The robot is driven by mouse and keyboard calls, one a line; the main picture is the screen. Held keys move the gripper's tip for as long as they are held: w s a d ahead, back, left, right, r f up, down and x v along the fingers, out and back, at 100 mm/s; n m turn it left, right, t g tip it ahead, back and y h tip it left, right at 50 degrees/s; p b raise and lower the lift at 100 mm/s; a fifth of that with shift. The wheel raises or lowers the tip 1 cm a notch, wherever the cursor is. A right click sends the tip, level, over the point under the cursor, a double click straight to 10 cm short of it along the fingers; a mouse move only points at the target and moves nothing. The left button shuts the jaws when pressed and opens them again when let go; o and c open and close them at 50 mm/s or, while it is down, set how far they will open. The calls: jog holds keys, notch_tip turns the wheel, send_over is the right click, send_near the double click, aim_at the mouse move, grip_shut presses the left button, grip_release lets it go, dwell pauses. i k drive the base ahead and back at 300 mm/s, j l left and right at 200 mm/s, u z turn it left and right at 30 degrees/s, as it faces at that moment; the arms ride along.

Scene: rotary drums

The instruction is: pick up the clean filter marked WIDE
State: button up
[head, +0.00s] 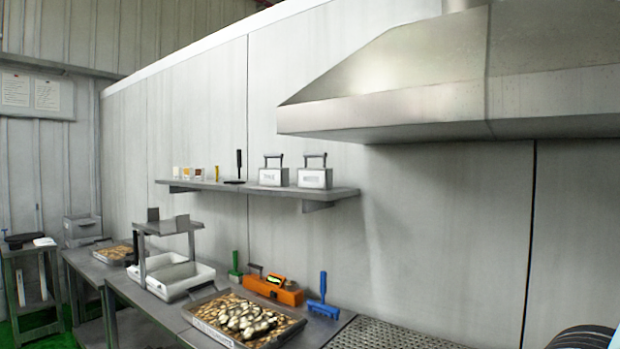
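Two pale grey box-shaped filters with dark top handles stand upright side by side at the right part of the wall shelf. The left filter (273,177) and the right filter (315,179) each carry a dark word on the front. The lettering is too small and blurred for me to tell surely which one reads WIDE. Both look clean from here. My gripper is not in view.
The wall shelf (335,192) also holds small jars (197,174) and a dark upright tool (238,168). Below are a tray of shells (222,318), white bins (180,275), an orange device (272,290) and a blue brush (323,298). A metal hood (430,105) juts out at right.

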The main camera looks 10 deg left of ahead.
aim_at(313, 178)
jog(key=i+j+z, duration=0.15)
jog(key=j, duration=0.5)
jog(key=i+j+z, duration=0.2)
jog(key=j, duration=0.5)
jog(key=i+j+z, duration=0.15)
jog(key=j, duration=0.55)
jog(key=j+z, duration=0.2)
jog(key=j, duration=0.55)
